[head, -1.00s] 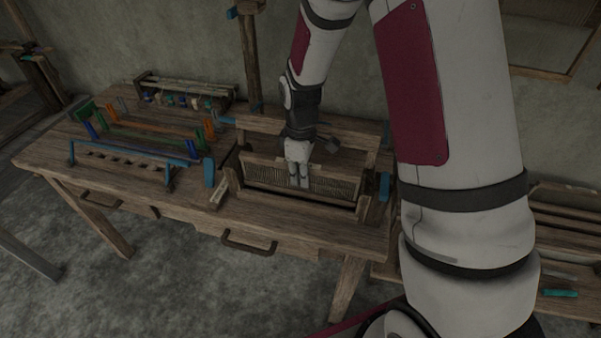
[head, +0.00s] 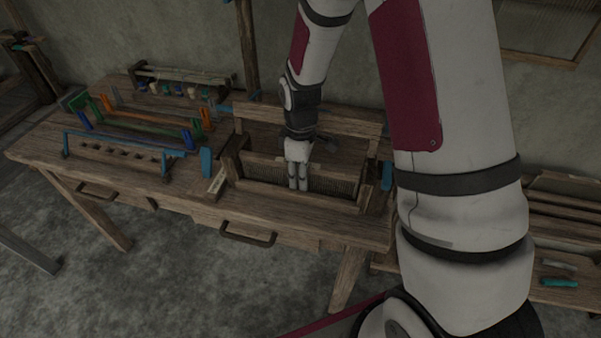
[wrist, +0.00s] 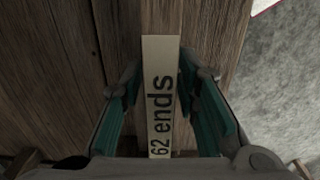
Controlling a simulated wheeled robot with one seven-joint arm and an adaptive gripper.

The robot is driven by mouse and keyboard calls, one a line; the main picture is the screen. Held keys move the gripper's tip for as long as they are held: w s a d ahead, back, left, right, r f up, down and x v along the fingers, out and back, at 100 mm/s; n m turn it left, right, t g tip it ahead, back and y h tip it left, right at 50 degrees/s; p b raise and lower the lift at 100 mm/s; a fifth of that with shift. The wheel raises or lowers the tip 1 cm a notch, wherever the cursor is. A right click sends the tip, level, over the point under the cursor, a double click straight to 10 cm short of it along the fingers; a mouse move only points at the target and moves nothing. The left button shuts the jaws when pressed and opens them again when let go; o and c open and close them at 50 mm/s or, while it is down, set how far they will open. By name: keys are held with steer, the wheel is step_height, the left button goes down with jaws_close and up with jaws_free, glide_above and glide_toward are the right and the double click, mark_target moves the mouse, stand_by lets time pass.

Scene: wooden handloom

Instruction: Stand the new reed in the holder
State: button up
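The new reed (head: 330,182), a wide comb-like panel with fine upright teeth, stands upright between the end posts of the wooden holder (head: 231,168) on the bench. Its lower edge is hidden behind the holder's front bar. My gripper (head: 298,178) points straight down at the middle of the reed. In the wrist view, a pale strip marked "62 ends" (wrist: 160,95) lies along the reed's top between the teal finger pads of my gripper (wrist: 160,85). The pads sit close along both sides, and the gripper looks shut on the reed. The contact itself is hard to see.
Blue, green and orange racks (head: 130,140) fill the left of the bench (head: 120,185). A small rack of spools (head: 185,82) stands behind them. A pale label block (head: 216,182) lies just left of the holder. A low shelf stands at right.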

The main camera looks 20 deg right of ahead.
stand_by(0.3)
step_height(320, 180, up, 12)
stand_by(0.5)
stand_by(0.9)
